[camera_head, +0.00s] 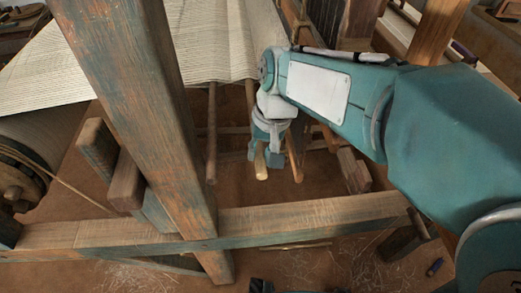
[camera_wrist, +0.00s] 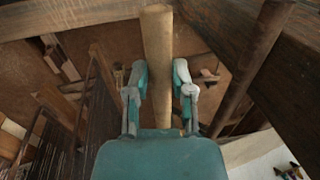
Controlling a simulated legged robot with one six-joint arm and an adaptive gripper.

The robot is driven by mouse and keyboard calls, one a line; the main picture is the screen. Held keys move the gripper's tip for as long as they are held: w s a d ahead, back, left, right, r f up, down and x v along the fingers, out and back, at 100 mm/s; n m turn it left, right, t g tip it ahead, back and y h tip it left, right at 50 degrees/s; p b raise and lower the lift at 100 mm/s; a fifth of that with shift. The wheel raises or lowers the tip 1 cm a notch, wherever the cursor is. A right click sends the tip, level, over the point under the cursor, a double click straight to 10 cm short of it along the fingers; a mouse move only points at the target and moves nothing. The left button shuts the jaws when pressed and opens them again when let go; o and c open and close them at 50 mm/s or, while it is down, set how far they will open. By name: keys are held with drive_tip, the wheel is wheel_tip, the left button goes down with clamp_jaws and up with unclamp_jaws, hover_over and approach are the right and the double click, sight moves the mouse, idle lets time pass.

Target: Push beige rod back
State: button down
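The beige rod (camera_wrist: 157,45) runs lengthwise between the two fingers of my gripper (camera_wrist: 160,80) in the wrist view. In the head view, the round pale end of the beige rod (camera_head: 261,168) pokes out below my gripper (camera_head: 266,150), pointing towards the camera. The rest of the rod is hidden behind my gripper and arm in that view.
Brown rods hang on the left (camera_head: 211,135) and right (camera_head: 293,155) of my gripper. A slanted post (camera_head: 140,100) and a low front beam (camera_head: 300,217) stand nearer. Striped cloth (camera_head: 215,45) stretches behind. A darker pole (camera_wrist: 250,70) is right of the rod.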

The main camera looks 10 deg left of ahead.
drive_tip(key=shift+a+f, duration=0.1)
drive_tip(key=a, duration=0.2)
drive_tip(key=s+a, duration=0.1)
drive_tip(key=a, duration=0.1)
drive_tip(key=shift+s+a, duration=0.15)
drive_tip(key=shift+a, duration=0.1)
drive_tip(key=c, duration=0.7)
unclamp_jaws()
drive_tip(key=shift+o, duration=1.1)
drive_tip(key=shift+a, duration=0.35)
drive_tip(key=shift+d, duration=0.25)
